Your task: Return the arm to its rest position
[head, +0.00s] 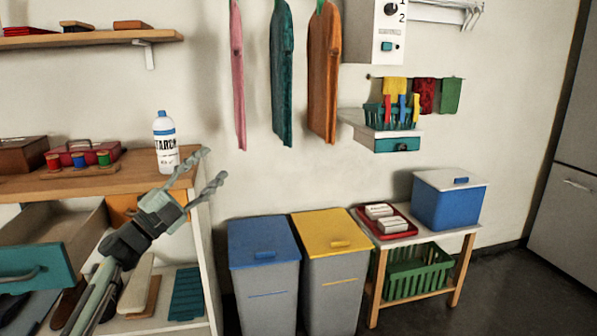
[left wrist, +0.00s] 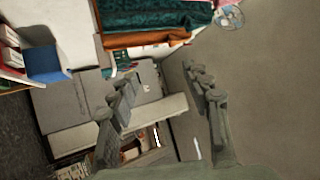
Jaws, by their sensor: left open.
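My left arm comes in from the lower left of the head view, and its gripper (head: 212,166) is open with nothing between the fingers. The gripper is raised in front of the right end of the wooden workbench (head: 125,182), pointing up and to the right. The starch bottle (head: 166,147) stands upright on the bench, just behind and left of the fingers in the picture. In the left wrist view the two fingers (left wrist: 159,77) are spread apart with an empty gap. My right gripper is not in view.
A teal-fronted drawer (head: 38,262) stands open at the left, beside my arm. A blue-lidded bin (head: 264,265) and a yellow-lidded bin (head: 331,262) stand right of the bench. A low table (head: 440,243) holds a blue box (head: 449,203). Garments (head: 323,75) hang above.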

